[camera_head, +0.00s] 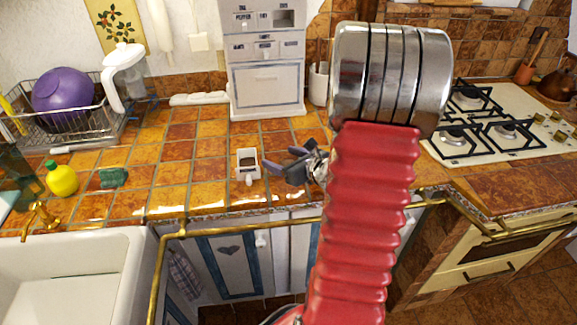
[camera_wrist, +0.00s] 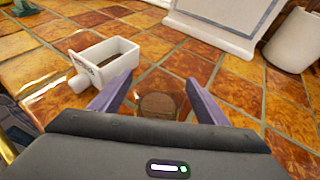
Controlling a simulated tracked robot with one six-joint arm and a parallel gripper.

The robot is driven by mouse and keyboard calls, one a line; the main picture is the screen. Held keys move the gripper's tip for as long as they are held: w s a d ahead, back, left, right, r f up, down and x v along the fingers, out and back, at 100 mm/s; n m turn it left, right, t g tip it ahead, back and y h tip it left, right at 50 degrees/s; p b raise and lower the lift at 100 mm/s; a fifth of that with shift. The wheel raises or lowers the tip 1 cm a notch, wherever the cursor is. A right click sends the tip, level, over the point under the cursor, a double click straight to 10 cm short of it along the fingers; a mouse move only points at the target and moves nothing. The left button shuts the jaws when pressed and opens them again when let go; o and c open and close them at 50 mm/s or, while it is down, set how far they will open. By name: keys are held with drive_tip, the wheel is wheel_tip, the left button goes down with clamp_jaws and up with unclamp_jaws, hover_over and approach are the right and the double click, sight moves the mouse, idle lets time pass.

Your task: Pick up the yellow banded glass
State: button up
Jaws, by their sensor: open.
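My gripper (camera_head: 275,166) is over the tiled counter near its front edge, its two dark purple fingers spread apart. In the wrist view my gripper (camera_wrist: 160,80) is open. A faint, see-through round shape, apparently the glass (camera_wrist: 158,104), shows between the fingers, with a brownish disc in it. No yellow band can be made out on it. The lower part of this shape is hidden by my gripper's body. I cannot make out the glass in the head view. I cannot tell whether the fingers touch it.
A small white open box (camera_head: 247,165) with a knob stands left of my gripper; it also shows in the wrist view (camera_wrist: 104,58). A brass rail (camera_head: 240,227) runs along the counter front.

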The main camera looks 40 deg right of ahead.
drive_tip(key=shift+c, duration=0.6)
drive_tip(key=c, duration=1.1)
